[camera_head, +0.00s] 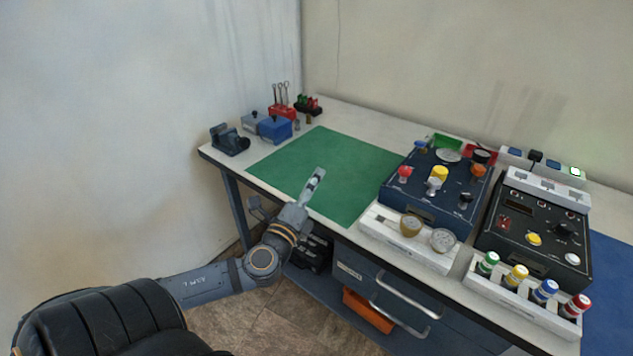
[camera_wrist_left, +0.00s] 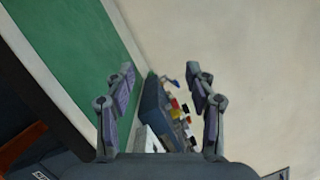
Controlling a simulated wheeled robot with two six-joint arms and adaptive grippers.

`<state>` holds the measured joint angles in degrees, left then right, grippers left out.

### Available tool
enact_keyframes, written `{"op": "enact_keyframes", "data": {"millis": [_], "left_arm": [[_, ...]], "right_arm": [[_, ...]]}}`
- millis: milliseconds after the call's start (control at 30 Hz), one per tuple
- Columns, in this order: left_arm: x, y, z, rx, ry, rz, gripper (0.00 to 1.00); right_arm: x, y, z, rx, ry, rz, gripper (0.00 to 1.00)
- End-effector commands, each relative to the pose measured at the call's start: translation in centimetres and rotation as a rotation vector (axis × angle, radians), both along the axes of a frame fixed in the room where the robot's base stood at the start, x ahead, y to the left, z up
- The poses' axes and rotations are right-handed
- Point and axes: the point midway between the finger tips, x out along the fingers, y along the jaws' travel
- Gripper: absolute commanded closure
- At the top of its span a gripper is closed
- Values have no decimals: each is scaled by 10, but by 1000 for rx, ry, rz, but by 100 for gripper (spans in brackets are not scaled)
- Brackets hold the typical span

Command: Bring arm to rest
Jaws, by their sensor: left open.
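My left arm comes in from the lower left in the head view. Its gripper (camera_head: 313,186) is over the front edge of the green mat (camera_head: 345,160), and nothing shows between its fingers. In the left wrist view the two fingers of my left gripper (camera_wrist_left: 160,95) are spread apart and empty. Beyond them the blue control box (camera_wrist_left: 155,105) shows, at a distance. The same blue control box (camera_head: 415,190) stands right of the mat in the head view, apart from the gripper. My right gripper is in neither view.
A black control box (camera_head: 520,240) stands farther right, with a white rack of coloured-cap bottles (camera_head: 505,284) before it. A vise (camera_head: 229,139) and blue boxes (camera_head: 275,129) are at the back left. Drawers (camera_head: 385,285) are under the front edge. The green mat is mostly clear.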

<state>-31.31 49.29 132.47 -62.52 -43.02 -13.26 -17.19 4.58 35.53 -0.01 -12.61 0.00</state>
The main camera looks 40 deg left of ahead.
Motion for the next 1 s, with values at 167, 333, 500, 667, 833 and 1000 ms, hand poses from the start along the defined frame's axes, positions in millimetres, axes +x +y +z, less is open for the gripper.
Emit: {"op": "enact_keyframes", "data": {"millis": [167,333,500,667,833,1000], "left_arm": [[0,0,0,1,0,-1,45],[-8,14,-14,-145,22,80,45],[-60,40,-103,-786,173,442,45],[-113,2,-174,-1236,362,700,45],[-155,-58,-211,-1555,562,870,45],[-172,-96,-241,-1706,702,965,45]], "right_arm": [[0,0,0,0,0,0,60],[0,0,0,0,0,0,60],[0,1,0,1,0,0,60],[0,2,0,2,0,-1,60],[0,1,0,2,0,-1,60],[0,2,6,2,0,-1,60]]}}
